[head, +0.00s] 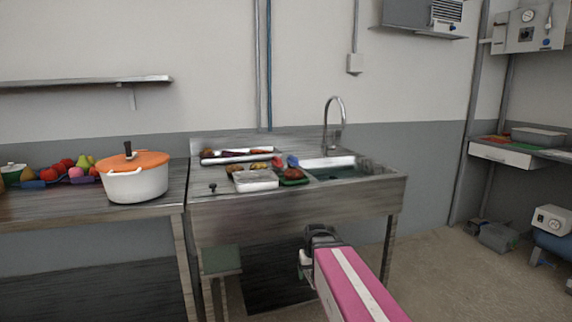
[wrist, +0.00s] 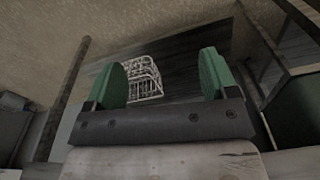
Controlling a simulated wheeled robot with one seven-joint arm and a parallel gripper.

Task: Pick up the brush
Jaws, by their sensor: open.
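I cannot make out a brush for certain in either view. Small items lie on the metal sink counter (head: 230,211) in the head view, among them a blue item (head: 292,161) and a small dark item (head: 212,187), too small to name. My gripper (wrist: 163,62) shows two green fingers set wide apart in the wrist view, with nothing between them. In the head view my gripper is in front of the sink unit, below the counter top, at the end of my pink arm; its fingertips are hard to see there.
A white pot with an orange lid (head: 137,180) stands on the left table. The counter holds metal trays (head: 256,181) and a sink basin with a tall faucet (head: 335,120). In the wrist view a white wire basket (wrist: 144,80) shows beyond the fingers. Open floor (head: 440,270) lies to the right.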

